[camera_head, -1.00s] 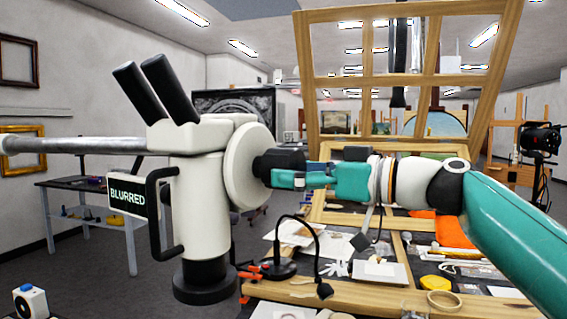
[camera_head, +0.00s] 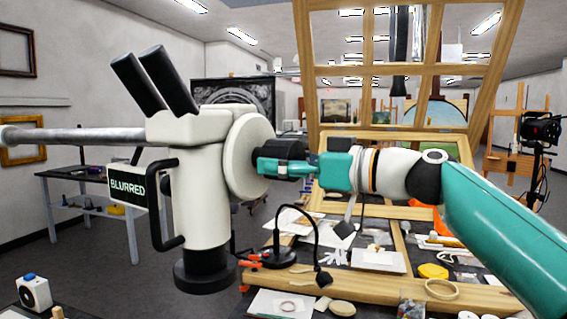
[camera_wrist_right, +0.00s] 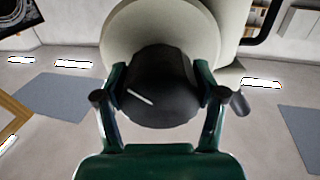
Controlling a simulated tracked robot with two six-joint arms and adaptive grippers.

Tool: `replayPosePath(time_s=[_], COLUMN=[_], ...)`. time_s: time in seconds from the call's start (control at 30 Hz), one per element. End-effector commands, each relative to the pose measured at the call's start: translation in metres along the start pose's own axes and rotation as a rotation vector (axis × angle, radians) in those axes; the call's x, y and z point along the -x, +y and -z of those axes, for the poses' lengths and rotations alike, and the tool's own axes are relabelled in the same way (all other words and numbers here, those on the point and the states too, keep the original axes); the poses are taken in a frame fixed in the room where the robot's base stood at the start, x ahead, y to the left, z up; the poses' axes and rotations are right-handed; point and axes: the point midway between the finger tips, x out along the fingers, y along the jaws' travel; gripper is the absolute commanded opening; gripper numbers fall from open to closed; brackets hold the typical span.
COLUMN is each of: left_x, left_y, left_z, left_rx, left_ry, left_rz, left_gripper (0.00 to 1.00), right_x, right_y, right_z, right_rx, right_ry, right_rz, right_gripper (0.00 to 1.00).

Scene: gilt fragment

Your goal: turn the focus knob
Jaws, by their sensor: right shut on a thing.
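The microscope (camera_head: 205,210) is white with two black eyepieces and stands at the left of the head view on a black foot. A sign (camera_head: 128,188) on it reads "BLURRED". The black focus knob (camera_head: 292,149) sits on the round white disc (camera_head: 248,155) facing right. My right gripper (camera_head: 268,165) comes from the right and is shut on the knob. In the right wrist view the knob (camera_wrist_right: 158,80) lies between both green fingers, its white mark slanting down to the right. My left gripper is not in view.
A workbench below holds a black lamp (camera_head: 279,255), papers, a white tray (camera_head: 378,260) and small items. A wooden frame (camera_head: 440,70) stands upright behind. A side table (camera_head: 92,175) is at the left. A grey bar (camera_head: 80,137) runs left from the microscope.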

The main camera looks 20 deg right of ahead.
Motion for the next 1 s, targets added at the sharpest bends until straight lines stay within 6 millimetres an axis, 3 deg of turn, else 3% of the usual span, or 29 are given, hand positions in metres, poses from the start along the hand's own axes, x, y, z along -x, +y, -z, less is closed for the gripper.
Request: replayPosePath(time_s=[0.27, 1.0], left_x=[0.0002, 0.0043], left_y=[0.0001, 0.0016], left_z=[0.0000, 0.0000], left_rx=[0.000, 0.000], left_ry=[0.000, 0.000], left_rz=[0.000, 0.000], left_gripper=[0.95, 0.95], right_x=[0.0006, 0.0023], right_y=[0.0007, 0.0006], right_z=[0.0006, 0.0019], right_rx=[-0.055, -0.485], right_ry=[0.001, 0.004], right_rz=[-0.003, -0.006], right_gripper=[0.35, 0.35])
